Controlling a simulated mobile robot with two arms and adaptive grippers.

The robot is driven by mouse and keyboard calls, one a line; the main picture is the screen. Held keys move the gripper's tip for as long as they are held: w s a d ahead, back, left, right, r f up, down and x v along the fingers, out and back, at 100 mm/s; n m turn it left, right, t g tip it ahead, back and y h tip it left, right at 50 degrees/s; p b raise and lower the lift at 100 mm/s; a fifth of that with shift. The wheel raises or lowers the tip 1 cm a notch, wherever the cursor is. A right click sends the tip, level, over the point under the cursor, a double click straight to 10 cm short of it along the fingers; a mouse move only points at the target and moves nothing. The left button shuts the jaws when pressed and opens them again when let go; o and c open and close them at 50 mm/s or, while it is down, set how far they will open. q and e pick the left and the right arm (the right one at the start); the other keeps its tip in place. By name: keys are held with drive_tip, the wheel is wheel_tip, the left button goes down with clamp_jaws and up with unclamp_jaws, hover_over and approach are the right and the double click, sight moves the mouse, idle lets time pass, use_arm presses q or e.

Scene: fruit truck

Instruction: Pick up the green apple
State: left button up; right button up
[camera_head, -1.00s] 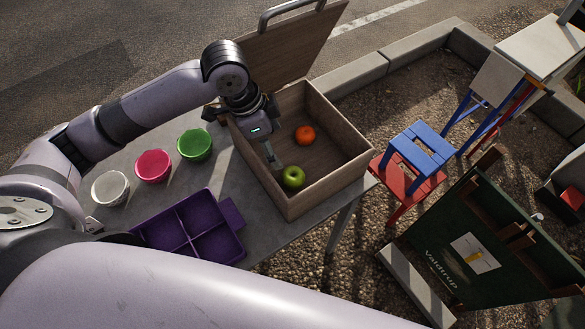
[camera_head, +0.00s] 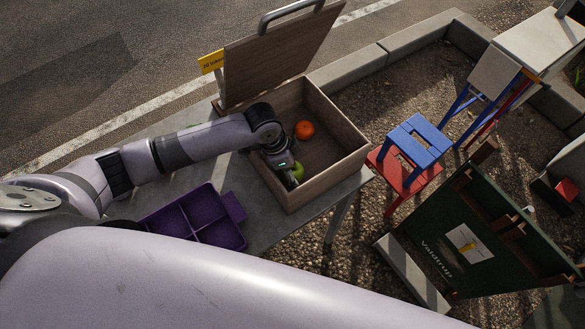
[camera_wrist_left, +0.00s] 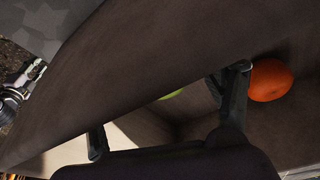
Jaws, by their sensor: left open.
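The green apple (camera_head: 298,169) lies in the near part of the open wooden box (camera_head: 328,182), partly hidden by my left gripper. In the left wrist view only a sliver of the apple (camera_wrist_left: 172,94) shows past a dark wooden wall. My left gripper (camera_head: 289,177) is open, low inside the box and right beside the apple. Its two fingers are spread apart in the wrist view, with the apple sliver between them. I cannot tell whether a finger touches the apple. My right gripper is not in view.
An orange fruit (camera_head: 304,130) lies farther back in the box; in the wrist view the orange (camera_wrist_left: 270,80) is close to one finger. The box lid (camera_head: 280,55) stands open behind. A purple divided tray (camera_head: 190,215) is on the grey table (camera_head: 262,232). My left arm covers the bowls.

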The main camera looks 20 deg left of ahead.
use_arm(q)
drive_tip(key=shift+w+d+f, duration=0.1)
drive_tip(key=shift+d+f, duration=0.05)
drive_tip(key=shift+f, duration=0.45)
drive_tip(key=shift+c, duration=0.5)
drive_tip(key=c, duration=1.2)
